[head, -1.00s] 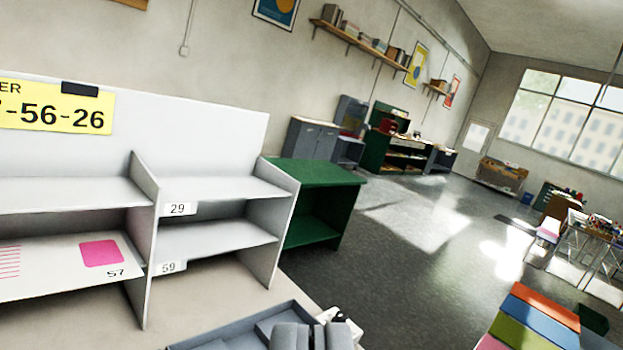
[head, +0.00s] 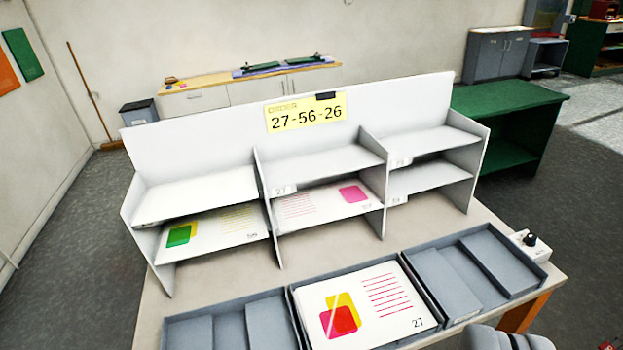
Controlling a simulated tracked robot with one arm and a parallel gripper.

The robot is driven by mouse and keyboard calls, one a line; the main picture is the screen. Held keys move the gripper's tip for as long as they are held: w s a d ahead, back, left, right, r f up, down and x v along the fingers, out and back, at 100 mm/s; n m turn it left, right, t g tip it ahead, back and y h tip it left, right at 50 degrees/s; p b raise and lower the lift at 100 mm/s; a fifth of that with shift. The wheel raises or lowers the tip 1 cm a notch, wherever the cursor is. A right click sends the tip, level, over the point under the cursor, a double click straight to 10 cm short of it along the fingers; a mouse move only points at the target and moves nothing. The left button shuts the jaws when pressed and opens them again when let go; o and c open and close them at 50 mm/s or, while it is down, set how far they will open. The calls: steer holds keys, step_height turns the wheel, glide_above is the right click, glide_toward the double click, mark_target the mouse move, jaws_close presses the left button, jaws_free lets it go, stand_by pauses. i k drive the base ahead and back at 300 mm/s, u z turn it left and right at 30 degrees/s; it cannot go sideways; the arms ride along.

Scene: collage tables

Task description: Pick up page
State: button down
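A white page (head: 368,306) with overlapping yellow and red squares, pink lines and the number 27 lies in the middle grey tray (head: 435,317) at the front of the table. A second page (head: 213,233) with green and yellow squares lies on the lower left shelf; its number is too small to read surely. A third page (head: 328,203) with a pink square lies on the lower middle shelf. My gripper (head: 508,340) shows only in part at the bottom edge, right of the page 27 tray. Its fingertips are cut off.
A yellow sign (head: 305,112) on the white shelf rack (head: 195,135) reads ORDER 27-56-26. The right tray (head: 475,272) and left tray (head: 230,325) hold no page that I can see. A small device with a dark knob (head: 530,240) stands at the table's right edge.

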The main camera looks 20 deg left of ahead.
mark_target(204, 193)
steer(key=u, duration=0.45)
steer(key=i, duration=0.85)
steer(key=u, duration=1.3)
